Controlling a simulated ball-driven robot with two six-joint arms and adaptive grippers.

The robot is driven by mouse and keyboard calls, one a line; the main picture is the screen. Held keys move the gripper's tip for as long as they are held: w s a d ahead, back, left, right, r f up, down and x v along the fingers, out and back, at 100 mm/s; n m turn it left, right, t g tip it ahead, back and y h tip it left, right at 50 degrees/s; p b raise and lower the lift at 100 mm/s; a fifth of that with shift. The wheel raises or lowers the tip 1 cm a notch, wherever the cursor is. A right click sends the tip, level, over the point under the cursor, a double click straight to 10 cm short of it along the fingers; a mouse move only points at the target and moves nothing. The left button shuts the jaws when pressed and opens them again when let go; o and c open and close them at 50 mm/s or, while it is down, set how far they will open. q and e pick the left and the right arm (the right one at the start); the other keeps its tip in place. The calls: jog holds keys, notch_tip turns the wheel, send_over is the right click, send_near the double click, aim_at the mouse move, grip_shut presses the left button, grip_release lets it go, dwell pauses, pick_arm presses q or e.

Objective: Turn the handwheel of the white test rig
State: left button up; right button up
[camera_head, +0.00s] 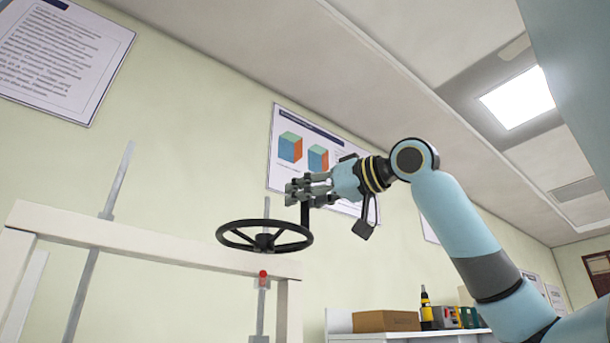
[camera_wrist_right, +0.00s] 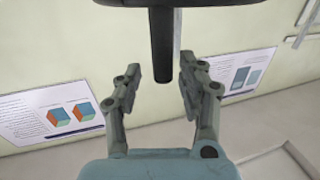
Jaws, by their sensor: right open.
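The black handwheel (camera_head: 235,236) lies roughly flat on top of the white test rig (camera_head: 130,240) in the head view. Its upright black handle (camera_head: 305,214) rises from the right side of the rim. My right gripper (camera_head: 294,189) is at the top of this handle. In the right wrist view, my right gripper (camera_wrist_right: 160,73) is open, with the end of the dark handle (camera_wrist_right: 163,40) between its fingertips. Gaps show on both sides of the handle there. The wheel's rim is partly cut off at the top of that view. My left gripper is out of view.
A thin grey post (camera_head: 116,180) rises at the rig's left. Posters hang on the wall behind.

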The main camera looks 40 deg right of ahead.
notch_tip(320, 180, up, 6)
jog(key=shift+a+r, duration=0.1)
jog(key=shift+r, duration=0.1)
dwell(0.8)
